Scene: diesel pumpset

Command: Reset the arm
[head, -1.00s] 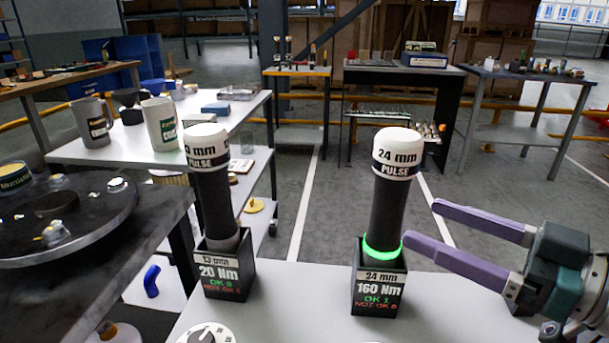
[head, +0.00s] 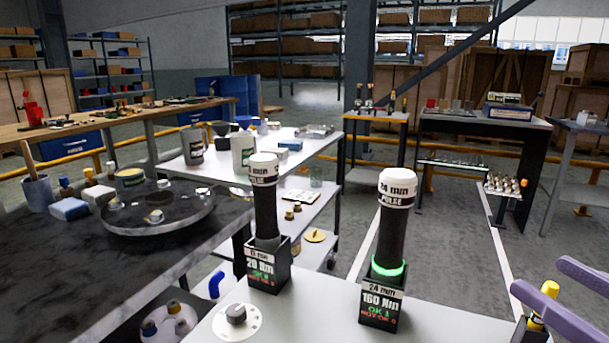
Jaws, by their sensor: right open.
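My right gripper (head: 551,296) is at the lower right edge, its two purple fingers spread apart with nothing between them. A yellow-topped object shows behind the fingers, low in the picture. The 24 mm pulse tool (head: 391,224) stands upright in its black 160 Nm holder (head: 379,307), with a green ring lit at its base. The gripper is to the right of this tool and apart from it. The 13 mm pulse tool (head: 265,205) stands in the 20 Nm holder (head: 267,268) to the left. My left gripper is not in view.
A white dial (head: 237,318) is on the light bench (head: 310,315) at the front. A dark table with a round plate (head: 160,213) stands at left. A white table with mugs (head: 243,152) is behind. Grey floor (head: 440,230) is open beyond the tools.

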